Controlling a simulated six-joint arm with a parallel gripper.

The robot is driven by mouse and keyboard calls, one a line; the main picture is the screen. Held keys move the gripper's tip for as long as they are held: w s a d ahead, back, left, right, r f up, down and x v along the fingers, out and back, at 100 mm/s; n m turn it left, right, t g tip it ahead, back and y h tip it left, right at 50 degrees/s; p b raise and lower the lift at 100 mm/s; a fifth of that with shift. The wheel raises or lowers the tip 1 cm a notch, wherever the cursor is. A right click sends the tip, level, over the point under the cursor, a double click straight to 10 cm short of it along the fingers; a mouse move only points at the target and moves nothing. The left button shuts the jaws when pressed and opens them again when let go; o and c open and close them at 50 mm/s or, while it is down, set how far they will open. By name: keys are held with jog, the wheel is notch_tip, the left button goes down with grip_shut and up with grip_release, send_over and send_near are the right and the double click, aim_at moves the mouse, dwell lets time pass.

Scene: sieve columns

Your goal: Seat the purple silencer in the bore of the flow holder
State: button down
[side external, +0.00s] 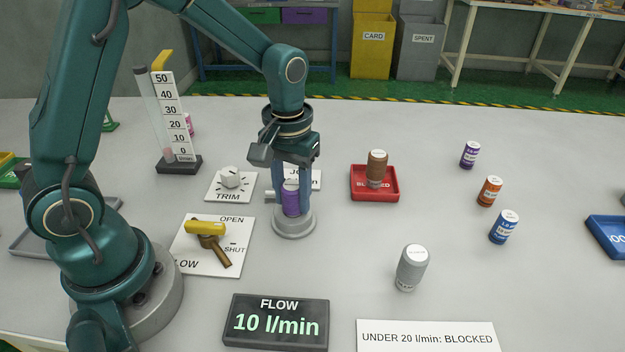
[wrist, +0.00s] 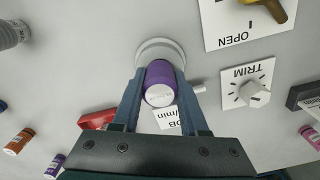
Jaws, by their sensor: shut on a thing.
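The purple silencer (side external: 291,199) is upright, a purple cylinder with a pale top. My gripper (side external: 305,198) is shut on it, with fingers pointing down on its two sides. The flow holder (side external: 294,224) is a round grey base under the silencer, with a small side pipe at its left. In the wrist view the silencer (wrist: 160,84) is between the fingers, over the pale round holder (wrist: 150,47). The silencer's lower end and the bore are hidden, so I cannot tell how deep it sits.
A brown silencer (side external: 377,166) stands in the red BLOCKED tray (side external: 375,196). A grey silencer (side external: 411,269) stands front right. The yellow-handled valve (side external: 206,229), TRIM knob (side external: 230,177) and flow tube stand left. The display (side external: 276,322) reads 10 l/min. Small labelled bottles (side external: 489,191) stand right.

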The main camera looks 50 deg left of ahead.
aim_at(291, 185)
jog(key=shift+c, duration=2.2)
grip_release()
jog(key=shift+f, duration=0.1)
notch_tip(291, 185, up, 11)
jog(key=shift+r, duration=0.1)
jog(key=s+m+t, duration=0.4)
jog(key=s+t, duration=0.1)
jog(key=s, duration=0.6)
jog(key=shift+s+d+r+m+t, duration=0.25)
jog(key=shift+s+r+m+t, duration=0.05)
jog(key=shift+s+r, duration=0.15)
